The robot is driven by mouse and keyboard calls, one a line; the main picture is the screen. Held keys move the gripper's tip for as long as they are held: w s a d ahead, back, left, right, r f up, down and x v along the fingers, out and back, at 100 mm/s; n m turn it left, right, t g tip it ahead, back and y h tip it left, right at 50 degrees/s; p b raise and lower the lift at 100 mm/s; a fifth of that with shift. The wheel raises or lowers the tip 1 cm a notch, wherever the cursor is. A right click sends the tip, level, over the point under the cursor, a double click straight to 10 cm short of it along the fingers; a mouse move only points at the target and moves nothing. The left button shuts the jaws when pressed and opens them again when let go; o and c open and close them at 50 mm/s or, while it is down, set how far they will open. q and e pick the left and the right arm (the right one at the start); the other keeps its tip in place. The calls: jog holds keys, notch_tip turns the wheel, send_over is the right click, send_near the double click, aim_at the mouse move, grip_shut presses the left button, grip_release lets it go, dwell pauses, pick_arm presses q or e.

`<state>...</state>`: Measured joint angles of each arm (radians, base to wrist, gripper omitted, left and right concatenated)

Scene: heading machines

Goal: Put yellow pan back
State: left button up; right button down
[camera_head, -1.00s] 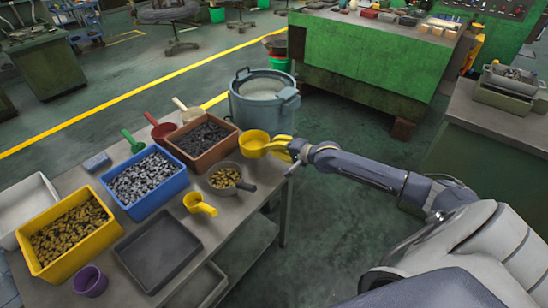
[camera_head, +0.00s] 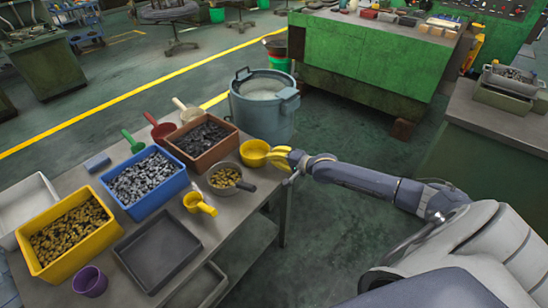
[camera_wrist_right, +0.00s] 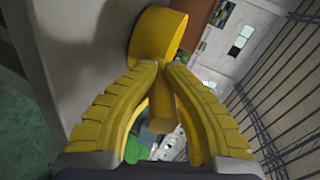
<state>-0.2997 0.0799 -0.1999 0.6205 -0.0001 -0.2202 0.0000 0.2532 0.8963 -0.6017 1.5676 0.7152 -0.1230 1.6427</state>
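A yellow pan (camera_head: 254,152) is at the far right corner of the grey table, beside the brown bin. Its round bowl shows at the top of the right wrist view (camera_wrist_right: 165,32), and its handle runs back between the yellow fingers. My right gripper (camera_head: 284,158) is shut on that handle; it also shows in the right wrist view (camera_wrist_right: 161,68). The pan is at or very near the tabletop; I cannot tell if it touches. A smaller yellow scoop (camera_head: 198,203) stands on the table nearer the front. My left gripper is not in view.
A grey pan with brass parts (camera_head: 226,179) sits close to the yellow pan. Blue (camera_head: 150,205), brown (camera_head: 201,172) and yellow (camera_head: 40,267) bins hold parts. An empty dark tray (camera_head: 160,252) lies in front. A large grey drum (camera_head: 266,112) stands behind the table corner.

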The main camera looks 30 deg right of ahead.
jog(key=c, duration=1.5)
grip_release()
jog(key=shift+s, duration=0.1)
jog(key=shift+v, duration=5.9)
